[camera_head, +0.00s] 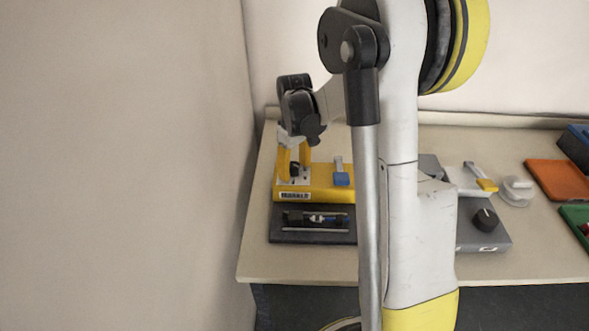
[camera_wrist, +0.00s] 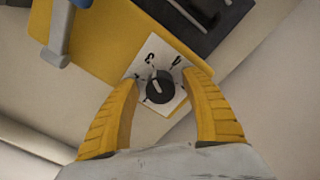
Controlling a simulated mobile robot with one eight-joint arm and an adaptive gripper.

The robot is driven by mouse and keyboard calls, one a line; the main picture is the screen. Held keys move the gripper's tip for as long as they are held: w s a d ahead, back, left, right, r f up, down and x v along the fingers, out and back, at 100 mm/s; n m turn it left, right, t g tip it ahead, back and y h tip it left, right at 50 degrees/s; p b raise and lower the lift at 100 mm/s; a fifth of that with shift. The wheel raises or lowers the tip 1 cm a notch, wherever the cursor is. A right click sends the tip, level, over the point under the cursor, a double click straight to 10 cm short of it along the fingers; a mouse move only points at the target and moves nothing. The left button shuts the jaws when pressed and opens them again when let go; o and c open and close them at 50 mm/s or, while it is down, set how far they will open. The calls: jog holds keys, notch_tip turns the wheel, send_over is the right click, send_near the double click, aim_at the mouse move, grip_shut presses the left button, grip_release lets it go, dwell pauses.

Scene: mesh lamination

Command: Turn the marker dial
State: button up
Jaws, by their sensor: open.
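A round black dial (camera_wrist: 160,87) with a pale pointer line sits on a white plate with black marks, on a yellow device (camera_wrist: 105,40). The same yellow device (camera_head: 322,193) stands at the back left of the table in the head view, where its dial (camera_head: 294,169) shows small between my fingers. My gripper (camera_wrist: 160,80) is open, with one yellow finger on each side of the dial. I cannot tell whether the fingers touch it. In the head view my gripper (camera_head: 293,162) points down over the device's left end.
A blue lever (camera_head: 341,173) stands on the yellow device, right of the dial. A grey unit with another black knob (camera_head: 485,218), a clear tape-like piece (camera_head: 515,190) and an orange tray (camera_head: 555,180) are farther right.

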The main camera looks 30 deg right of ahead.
jog(key=c, duration=1.2)
jog(key=shift+m, duration=0.3)
jog(key=m+p, duration=0.1)
jog(key=m, duration=0.4)
jog(key=shift+a, duration=0.1)
jog(key=m, duration=0.6)
jog(key=shift+m, duration=0.3)
jog(key=o, duration=1.2)
